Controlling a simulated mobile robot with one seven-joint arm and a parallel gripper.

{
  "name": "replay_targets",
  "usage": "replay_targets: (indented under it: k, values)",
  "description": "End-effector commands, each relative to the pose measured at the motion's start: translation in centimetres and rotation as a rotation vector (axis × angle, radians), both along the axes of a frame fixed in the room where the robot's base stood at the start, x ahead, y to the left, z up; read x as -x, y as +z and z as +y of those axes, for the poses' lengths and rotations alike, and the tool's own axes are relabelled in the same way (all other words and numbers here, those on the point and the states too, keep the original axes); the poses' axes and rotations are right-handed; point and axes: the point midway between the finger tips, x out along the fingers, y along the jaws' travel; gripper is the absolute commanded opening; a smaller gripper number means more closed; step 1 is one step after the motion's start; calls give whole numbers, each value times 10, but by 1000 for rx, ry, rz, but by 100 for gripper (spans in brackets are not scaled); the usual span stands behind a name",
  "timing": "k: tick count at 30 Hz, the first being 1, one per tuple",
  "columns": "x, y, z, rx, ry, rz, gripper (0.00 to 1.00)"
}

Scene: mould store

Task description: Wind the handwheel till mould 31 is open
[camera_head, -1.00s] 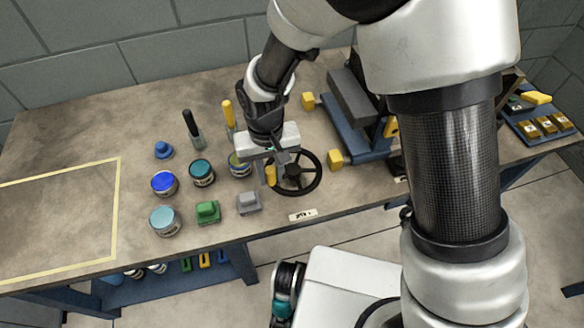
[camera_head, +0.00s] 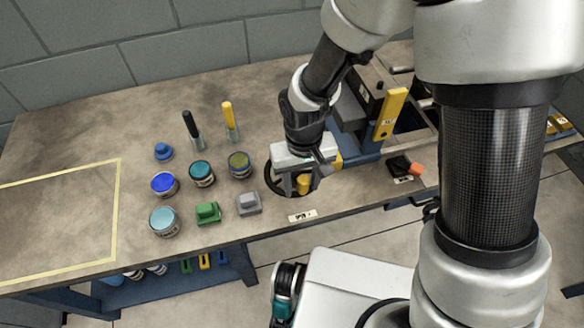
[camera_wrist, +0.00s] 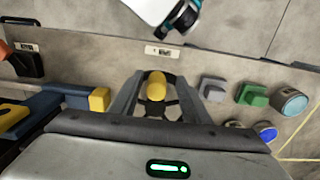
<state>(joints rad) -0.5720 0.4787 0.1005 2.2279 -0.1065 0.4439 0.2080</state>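The black handwheel (camera_head: 270,178) lies near the table's front edge, partly hidden under my gripper. Its yellow crank knob (camera_head: 303,185) is at the wheel's right front. My gripper (camera_wrist: 159,88) is over the wheel with one finger on each side of the knob (camera_wrist: 156,86). In the wrist view a gap shows beside the knob, so the fingers look open around it. Behind the wheel stands the mould rig, with a blue base (camera_head: 366,146), grey block (camera_head: 348,112) and yellow upright plate (camera_head: 390,113). My arm hides part of it. The label numbers are too small to read.
Several paint tins (camera_head: 164,221), a green block (camera_head: 207,212) and a grey block (camera_head: 248,203) stand left of the wheel. Two upright-handled tools (camera_head: 229,118) are behind them. A black piece with an orange end (camera_head: 415,169) lies right. The taped area (camera_head: 60,220) is clear.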

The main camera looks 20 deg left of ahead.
Motion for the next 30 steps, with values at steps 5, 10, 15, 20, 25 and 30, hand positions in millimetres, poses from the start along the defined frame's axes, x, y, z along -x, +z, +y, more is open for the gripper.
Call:
replay_targets:
  k: [5,10,15,20,25,30]
  values:
    - [-1,0,1,-2,0,-2,47]
    - [-1,2,2,-3,0,-4,47]
    - [-1,15,2,-4,0,-5,47]
    - [-2,32,2,-5,0,-5,47]
    - [-2,49,2,-5,0,-5,47]
    - [-1,66,2,-4,0,-5,47]
